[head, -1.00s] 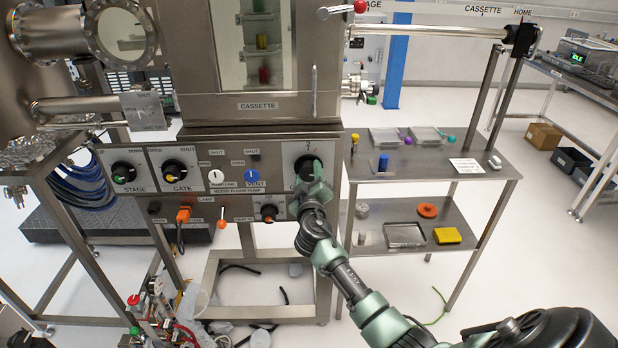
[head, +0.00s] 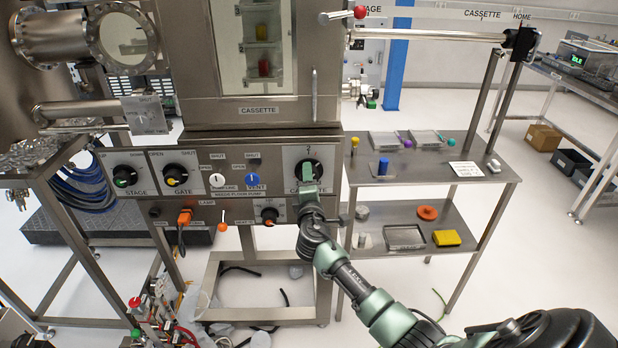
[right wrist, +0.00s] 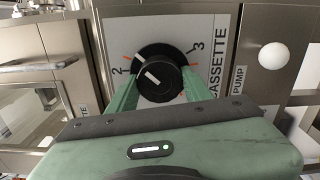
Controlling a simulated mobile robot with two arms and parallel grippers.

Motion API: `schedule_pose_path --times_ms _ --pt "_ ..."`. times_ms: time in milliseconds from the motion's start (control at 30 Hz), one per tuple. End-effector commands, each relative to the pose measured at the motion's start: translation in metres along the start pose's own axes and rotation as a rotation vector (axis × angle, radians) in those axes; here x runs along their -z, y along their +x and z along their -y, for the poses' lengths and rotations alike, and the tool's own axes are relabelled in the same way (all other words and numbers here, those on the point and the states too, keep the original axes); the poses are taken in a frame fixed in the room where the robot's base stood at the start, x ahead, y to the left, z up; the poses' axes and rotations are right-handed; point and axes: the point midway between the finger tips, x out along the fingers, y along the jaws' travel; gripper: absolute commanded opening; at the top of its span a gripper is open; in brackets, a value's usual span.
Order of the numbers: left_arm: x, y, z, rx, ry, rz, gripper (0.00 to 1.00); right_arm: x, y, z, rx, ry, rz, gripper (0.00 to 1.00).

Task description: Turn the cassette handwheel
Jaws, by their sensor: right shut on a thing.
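The cassette handwheel is a round black knob (right wrist: 152,80) with a white pointer line. It sits on a pale panel plate with the numbers 2 and 3 and the word CASSETTE. In the head view the handwheel (head: 308,168) is at the right end of the control panel, partly covered by my gripper. My right gripper (right wrist: 158,92) is shut on the handwheel, with one green finger on each side; it also shows in the head view (head: 308,188). Behind the window above, the cassette (head: 262,48) shows a yellow and a red item on shelves. My left gripper is out of view.
The stage knob (head: 124,176), gate knob (head: 175,174), white knob (head: 217,180) and blue vent knob (head: 252,179) lie left on the same panel. A steel shelf cart (head: 430,178) with small parts stands to the right. A horizontal steel tube (head: 430,36) runs above it.

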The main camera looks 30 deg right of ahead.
Motion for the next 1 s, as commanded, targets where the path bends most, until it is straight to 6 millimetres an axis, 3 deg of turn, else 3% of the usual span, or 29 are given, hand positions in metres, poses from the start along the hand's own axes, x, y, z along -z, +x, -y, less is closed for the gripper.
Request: schedule_pose_path --times_ms 1000 --pt "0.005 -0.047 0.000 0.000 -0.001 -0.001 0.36 0.000 -0.001 0.001 0.002 -0.968 -0.004 0.09"
